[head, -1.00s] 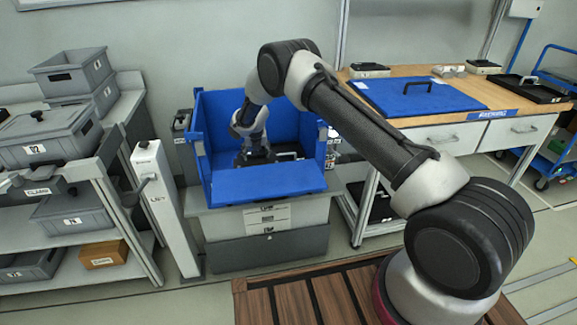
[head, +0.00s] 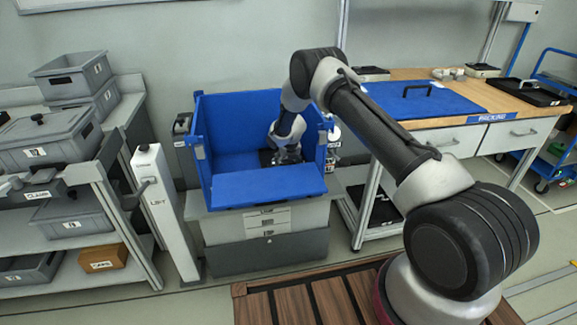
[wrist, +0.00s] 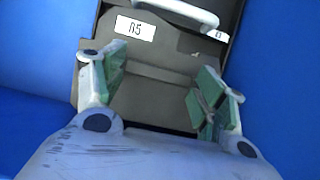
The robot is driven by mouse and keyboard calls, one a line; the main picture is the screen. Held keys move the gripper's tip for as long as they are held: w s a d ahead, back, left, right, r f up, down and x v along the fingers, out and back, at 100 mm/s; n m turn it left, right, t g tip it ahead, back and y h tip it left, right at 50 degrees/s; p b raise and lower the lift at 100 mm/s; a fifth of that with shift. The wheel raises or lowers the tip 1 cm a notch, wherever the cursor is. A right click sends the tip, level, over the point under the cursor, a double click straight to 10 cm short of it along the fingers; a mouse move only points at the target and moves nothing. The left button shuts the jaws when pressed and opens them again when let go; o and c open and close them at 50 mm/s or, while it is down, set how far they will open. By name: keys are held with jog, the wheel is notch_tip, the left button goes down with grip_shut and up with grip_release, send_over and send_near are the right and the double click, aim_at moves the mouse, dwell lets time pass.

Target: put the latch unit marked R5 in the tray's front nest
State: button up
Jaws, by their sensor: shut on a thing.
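The latch unit (wrist: 150,92) is a grey-brown block with a white label reading R5 and a pale handle or bar at its far end, in the wrist view. My gripper (wrist: 160,66) has its green pads on both sides of it, shut on it. In the head view my gripper (head: 287,155) is low inside the blue bin, toward its right side. The unit is mostly hidden there, and I cannot tell whether it is clear of the bin floor. A black tray (head: 533,92) lies on the right bench; I cannot make out its nests.
The blue bin (head: 265,187) has high back and side walls and a lower front flap. A grey post (head: 162,210) and a shelf with grey boxes (head: 45,140) stand left. The wooden bench (head: 455,76) at right carries a blue panel with a handle (head: 425,99).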

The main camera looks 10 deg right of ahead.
jog(key=shift+d+f, duration=0.2)
jog(key=shift+f, duration=0.75)
jog(key=o, duration=1.6)
jog(key=v, duration=1.2)
